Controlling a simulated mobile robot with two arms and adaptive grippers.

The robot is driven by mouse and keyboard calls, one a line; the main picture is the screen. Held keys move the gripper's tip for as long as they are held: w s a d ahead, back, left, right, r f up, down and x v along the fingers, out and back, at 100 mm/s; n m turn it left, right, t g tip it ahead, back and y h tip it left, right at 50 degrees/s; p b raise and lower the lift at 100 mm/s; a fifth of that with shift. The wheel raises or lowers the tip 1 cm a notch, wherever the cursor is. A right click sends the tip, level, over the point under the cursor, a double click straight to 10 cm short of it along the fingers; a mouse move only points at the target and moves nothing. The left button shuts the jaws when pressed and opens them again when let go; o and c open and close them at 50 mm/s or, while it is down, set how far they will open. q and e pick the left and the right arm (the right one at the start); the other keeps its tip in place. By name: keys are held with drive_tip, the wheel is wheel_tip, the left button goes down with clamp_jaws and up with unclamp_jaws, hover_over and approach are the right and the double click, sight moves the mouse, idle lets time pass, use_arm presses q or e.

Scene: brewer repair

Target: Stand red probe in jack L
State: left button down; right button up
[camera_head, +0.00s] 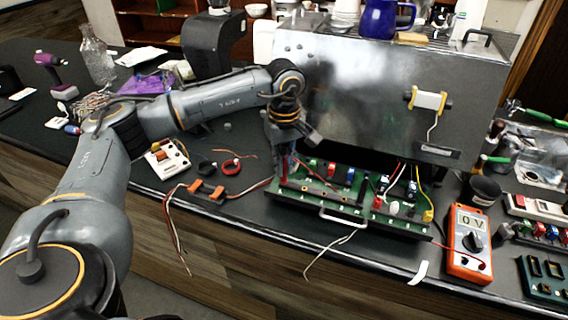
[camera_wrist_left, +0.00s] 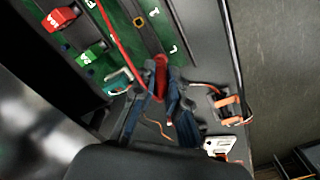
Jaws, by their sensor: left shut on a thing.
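My left gripper (camera_head: 287,150) is over the left end of the green board (camera_head: 395,222), in front of the steel brewer. In the left wrist view its fingers (camera_wrist_left: 163,95) are shut on the red probe (camera_wrist_left: 161,73), and a red lead runs from the probe across the board. The board (camera_wrist_left: 122,45) there carries white letters, one looking like an L near the probe. A jack with a yellow ring (camera_wrist_left: 139,21) shows further up. The probe's tip and jack L's hole are hidden, so I cannot tell whether the tip is in it. My right gripper is not in view.
The orange multimeter (camera_head: 468,250) reads 0 V at the counter's right front. The steel brewer (camera_head: 355,95) stands behind the board.

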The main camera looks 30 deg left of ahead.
use_arm(q)
drive_tip(key=shift+f, duration=0.1)
idle(0.6)
drive_tip(key=c, duration=1.3)
unclamp_jaws()
wheel_tip(320, 180, up, 12)
